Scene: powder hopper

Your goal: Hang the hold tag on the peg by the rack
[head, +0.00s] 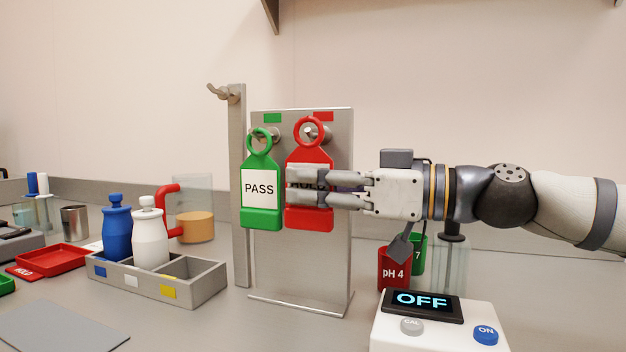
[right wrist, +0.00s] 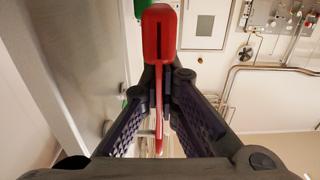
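The red hold tag (head: 311,221) is at the right side of the grey rack board (head: 301,275), below the red marker. Its ring overlaps the right peg in the head view, and the peg's end shows inside the ring. My right gripper (head: 292,187) comes from the right and covers much of its label. In the right wrist view the fingers are closed on both faces of the red tag (right wrist: 160,40). A separate peg (head: 230,92) sits atop the grey post (head: 238,190) left of the board. My left gripper is not in view.
The green PASS tag (head: 261,219) hangs just left of the red tag, close to my fingertips. A grey caddy (head: 200,291) with blue and white bottles stands lower left. A device reading OFF (head: 440,330) and pH cups (head: 393,265) stand below my right arm.

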